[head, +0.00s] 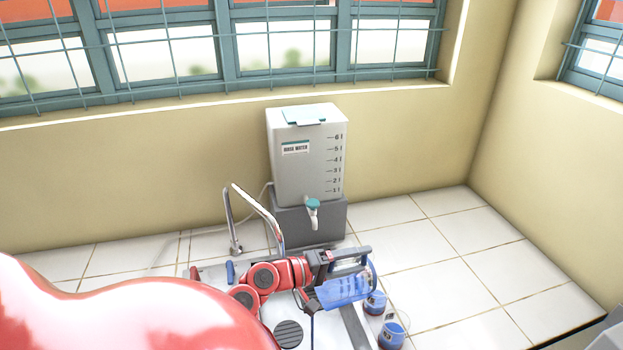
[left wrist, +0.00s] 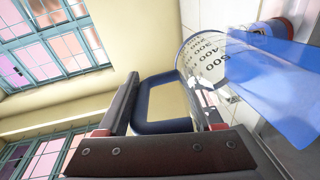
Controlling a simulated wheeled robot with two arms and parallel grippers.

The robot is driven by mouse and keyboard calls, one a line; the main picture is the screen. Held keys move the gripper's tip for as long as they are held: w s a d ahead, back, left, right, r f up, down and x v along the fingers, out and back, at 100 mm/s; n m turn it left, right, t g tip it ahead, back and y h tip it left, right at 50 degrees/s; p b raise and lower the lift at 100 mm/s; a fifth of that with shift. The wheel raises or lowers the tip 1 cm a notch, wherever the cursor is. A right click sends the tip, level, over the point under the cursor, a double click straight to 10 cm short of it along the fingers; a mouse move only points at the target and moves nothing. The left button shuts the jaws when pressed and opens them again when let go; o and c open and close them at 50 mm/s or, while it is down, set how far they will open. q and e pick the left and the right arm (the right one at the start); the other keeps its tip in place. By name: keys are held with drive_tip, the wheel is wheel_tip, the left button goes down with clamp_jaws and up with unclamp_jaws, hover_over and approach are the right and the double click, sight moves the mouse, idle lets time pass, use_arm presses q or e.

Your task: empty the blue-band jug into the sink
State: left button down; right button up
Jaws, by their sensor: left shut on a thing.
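The clear jug (head: 345,289), with blue in it, is tipped onto its side at the end of my left arm. My left gripper (head: 338,262) is shut on its handle. In the left wrist view the jug's dark blue handle (left wrist: 160,106) shows between the fingers, with printed marks on its wall (left wrist: 205,62) and a blue expanse (left wrist: 280,80) beyond. The jug is over the right part of the pale sink (head: 268,314), which shows a round dark drain (head: 288,333). I cannot tell whether liquid is flowing out. My right gripper is not in view.
A curved metal tap (head: 262,212) stands behind the sink. A grey water tank (head: 308,160) with a spigot is against the wall. The tiled counter farther right is clear.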

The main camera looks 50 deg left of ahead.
sight(362, 267)
use_arm(q)
drive_tip(key=shift+s+a+f+t+b, duration=0.2)
drive_tip(key=shift+s+t+b, duration=0.1)
drive_tip(key=shift+b, duration=0.4)
drive_tip(key=w+r+g+p, duration=0.1)
drive_tip(key=p, duration=0.2)
drive_tip(key=w+d+r+p, duration=0.1)
drive_tip(key=r+p, duration=0.1)
drive_tip(key=p, duration=0.1)
drive_tip(key=shift+d+g, duration=0.1)
drive_tip(key=shift+g, duration=0.3)
drive_tip(key=shift+w+f+y, duration=0.3)
drive_tip(key=shift+w+f, duration=0.15)
drive_tip(key=shift+f, duration=0.25)
drive_tip(key=shift+w+d+r+g+p, duration=0.2)
drive_tip(key=shift+r+g+p, duration=0.1)
drive_tip(key=shift+p, duration=0.15)
drive_tip(key=p, duration=0.1)
drive_tip(key=w+g+p, duration=0.1)
drive_tip(key=p, duration=0.1)
drive_tip(key=shift+w+d+r+g+y+p, duration=0.3)
drive_tip(key=shift+y, duration=0.1)
drive_tip(key=w+d+f+g+y+p, duration=0.2)
drive_tip(key=w+f+g+y+p, duration=0.2)
drive_tip(key=f+g, duration=0.4)
drive_tip(key=shift+w+d+g+y+p, duration=0.2)
drive_tip(key=shift+w+g+y+p, duration=0.2)
drive_tip(key=shift+w+g+p, duration=1.1)
